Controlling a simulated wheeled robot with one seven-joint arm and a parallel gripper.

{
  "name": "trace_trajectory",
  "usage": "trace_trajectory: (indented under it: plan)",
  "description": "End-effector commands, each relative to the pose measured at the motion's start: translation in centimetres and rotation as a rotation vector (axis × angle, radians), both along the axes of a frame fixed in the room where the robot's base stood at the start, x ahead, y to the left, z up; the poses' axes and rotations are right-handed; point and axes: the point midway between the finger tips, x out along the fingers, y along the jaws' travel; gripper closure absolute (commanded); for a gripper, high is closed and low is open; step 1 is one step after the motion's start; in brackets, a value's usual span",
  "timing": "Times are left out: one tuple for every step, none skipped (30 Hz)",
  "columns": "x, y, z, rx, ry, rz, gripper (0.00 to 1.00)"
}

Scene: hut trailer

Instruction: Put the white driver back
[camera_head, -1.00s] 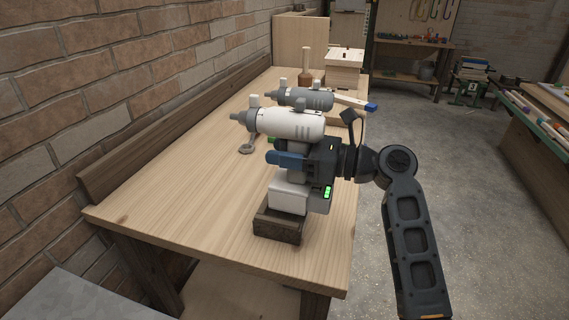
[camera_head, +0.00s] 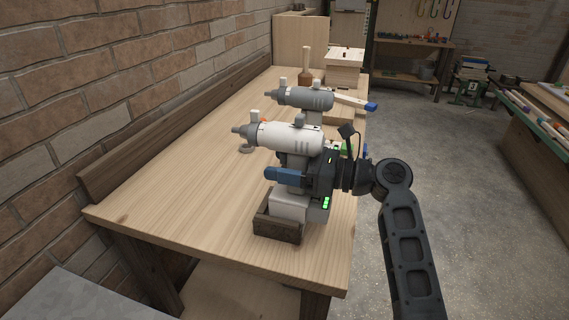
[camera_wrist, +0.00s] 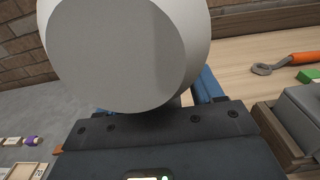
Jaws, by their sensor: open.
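The white driver (camera_head: 283,137) stands upright near the table's front, nose to the left. Its base is at the dark wooden holder (camera_head: 277,232), and its lower part is inside the holder's walls. My gripper (camera_head: 287,174) is open around the driver's handle, below the body, with a blue finger on the near side. The far finger is hidden in the head view. In the wrist view the driver's round rear (camera_wrist: 115,55) fills the upper left, and blue fingers (camera_wrist: 207,88) show behind it. Whether the fingers touch the handle is not clear.
A grey driver (camera_head: 304,98) stands just behind the white one. A wrench with an orange handle (camera_wrist: 292,60) and a green block (camera_wrist: 309,74) lie on the table. A mallet (camera_head: 306,68) and wooden boxes (camera_head: 344,68) stand farther back. The table's left front is clear.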

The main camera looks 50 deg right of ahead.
Motion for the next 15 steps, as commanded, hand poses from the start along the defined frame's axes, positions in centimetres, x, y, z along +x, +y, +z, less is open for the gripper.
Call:
trace_trajectory:
  plan:
    - [0.0, 0.0, 0.0, 0.000, 0.000, 0.000, 0.34]
    - [0.0, 0.0, 0.0, 0.000, 0.000, 0.000, 0.34]
    - [0.0, 0.0, 0.1, 0.000, 0.000, 0.000, 0.34]
    - [-0.1, 0.0, 0.1, 0.000, 0.000, 0.000, 0.34]
    - [-0.2, -0.1, 0.0, 0.000, 0.000, -0.001, 0.34]
    - [-0.5, -0.2, 0.0, 0.000, 0.000, -0.002, 0.34]
    - [-0.7, -0.4, 0.0, 0.000, -0.001, -0.002, 0.34]
    - [-1.1, -0.5, 0.0, 0.000, -0.001, -0.002, 0.34]
    - [-1.6, -0.7, 0.0, 0.001, -0.002, -0.002, 0.34]
    - [-2.1, -0.8, 0.0, 0.001, -0.002, -0.003, 0.34]
    - [-2.7, -1.0, 0.0, 0.000, -0.001, -0.003, 0.34]
    - [-3.4, -1.3, -0.1, 0.000, -0.001, -0.004, 0.34]
    - [-4.0, -1.5, 0.0, 0.000, -0.001, -0.003, 0.34]
    - [-4.6, -1.8, 0.0, 0.001, -0.002, -0.004, 0.34]
    - [-5.4, -2.0, 0.0, -0.001, -0.001, -0.003, 0.34]
